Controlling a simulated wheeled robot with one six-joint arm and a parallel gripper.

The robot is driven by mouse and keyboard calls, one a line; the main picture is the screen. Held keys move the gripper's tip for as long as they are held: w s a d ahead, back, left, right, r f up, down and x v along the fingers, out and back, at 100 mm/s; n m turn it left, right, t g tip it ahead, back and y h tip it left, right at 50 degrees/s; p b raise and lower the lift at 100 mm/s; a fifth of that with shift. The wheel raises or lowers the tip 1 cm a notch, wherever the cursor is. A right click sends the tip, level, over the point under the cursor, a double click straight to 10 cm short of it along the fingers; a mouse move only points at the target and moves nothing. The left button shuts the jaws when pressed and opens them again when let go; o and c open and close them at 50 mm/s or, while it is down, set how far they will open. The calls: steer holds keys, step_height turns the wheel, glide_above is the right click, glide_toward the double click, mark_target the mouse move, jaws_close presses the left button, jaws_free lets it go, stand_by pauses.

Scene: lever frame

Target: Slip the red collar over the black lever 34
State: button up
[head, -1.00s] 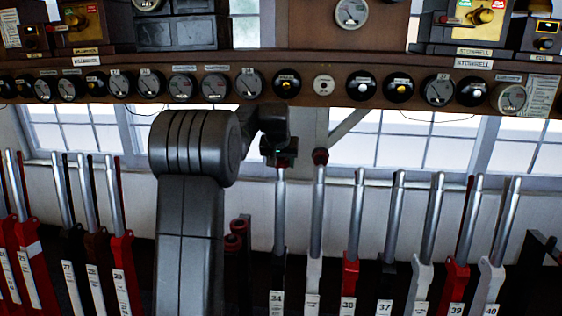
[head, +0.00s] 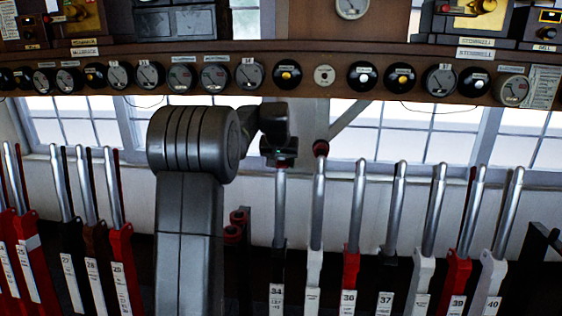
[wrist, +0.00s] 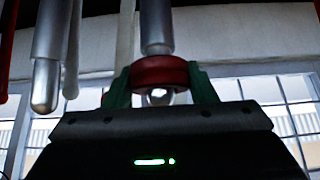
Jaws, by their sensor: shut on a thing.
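The black lever 34 (head: 280,215) stands upright with a steel handle and a black lower part. My gripper (head: 281,158) is at the top of this handle. In the wrist view its green fingers (wrist: 158,88) are shut on the red collar (wrist: 158,72), one on each side. The steel handle (wrist: 157,25) runs into the collar, and its shiny rounded tip shows at the other side of the ring. The collar is around the handle's top end.
The neighbouring lever (head: 318,200) has a red piece on its top, close right of my gripper. More levers stand to the right and left. Red rings (head: 238,217) sit left of lever 34. A shelf with gauges (head: 248,73) runs above my gripper.

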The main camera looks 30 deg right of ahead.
steer(key=o, duration=1.2)
steer(key=shift+f, duration=0.1)
steer(key=shift+c, duration=0.2)
steer(key=p+v, duration=0.3)
steer(key=v, duration=0.6)
stand_by(0.5)
steer(key=b+v, duration=0.2)
steer(key=v, duration=1.2)
steer(key=shift+f, duration=0.15)
